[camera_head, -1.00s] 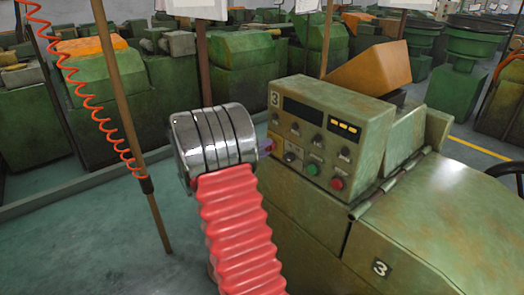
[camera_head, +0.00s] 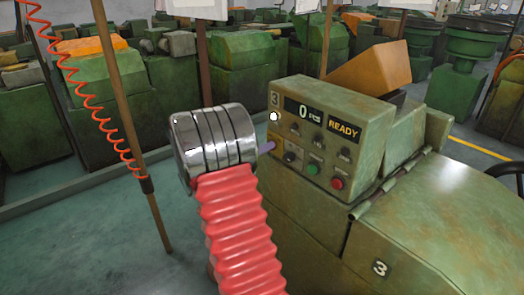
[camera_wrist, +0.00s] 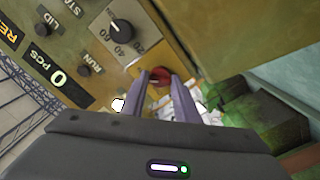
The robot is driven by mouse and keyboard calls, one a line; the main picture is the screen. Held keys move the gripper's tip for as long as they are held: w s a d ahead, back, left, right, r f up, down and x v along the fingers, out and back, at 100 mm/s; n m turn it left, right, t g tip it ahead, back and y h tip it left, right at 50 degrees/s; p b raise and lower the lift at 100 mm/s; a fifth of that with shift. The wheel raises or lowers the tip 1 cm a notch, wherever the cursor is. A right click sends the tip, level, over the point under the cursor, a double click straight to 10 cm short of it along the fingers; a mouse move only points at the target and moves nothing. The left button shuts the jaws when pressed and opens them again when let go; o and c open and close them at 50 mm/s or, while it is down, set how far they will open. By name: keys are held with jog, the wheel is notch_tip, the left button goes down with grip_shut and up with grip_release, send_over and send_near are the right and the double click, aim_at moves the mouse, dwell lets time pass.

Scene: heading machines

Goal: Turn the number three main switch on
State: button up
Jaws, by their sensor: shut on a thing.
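The number three machine's control panel (camera_head: 330,148) has a "3" plate at its upper left. Its display (camera_head: 302,111) is lit with "0 PCS", and a "READY" sign (camera_head: 343,129) glows yellow. A white lamp (camera_head: 274,117) glows at the panel's left edge. In the wrist view, the red main switch knob (camera_wrist: 160,76) sits on a yellow plate. My gripper (camera_wrist: 161,82) has its two purple fingers shut on the knob, one on each side. In the head view, my gripper (camera_head: 268,147) reaches the panel's left edge, and my wrist hides part of it.
Right of the switch are a black dial (camera_head: 290,158), a green button (camera_head: 313,168) and a red button (camera_head: 337,183). A brown post (camera_head: 125,120) with a coiled red hose stands at the left. Other green machines stand behind. The floor at lower left is clear.

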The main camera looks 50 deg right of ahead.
jog(key=shift+f, duration=0.4)
jog(key=o, duration=1)
jog(key=shift+r, duration=0.25)
jog(key=shift+o, duration=0.2)
jog(key=shift+a, duration=0.15)
jog(key=v, duration=1.3)
jog(key=shift+a, duration=0.25)
jog(key=shift+w, duration=0.1)
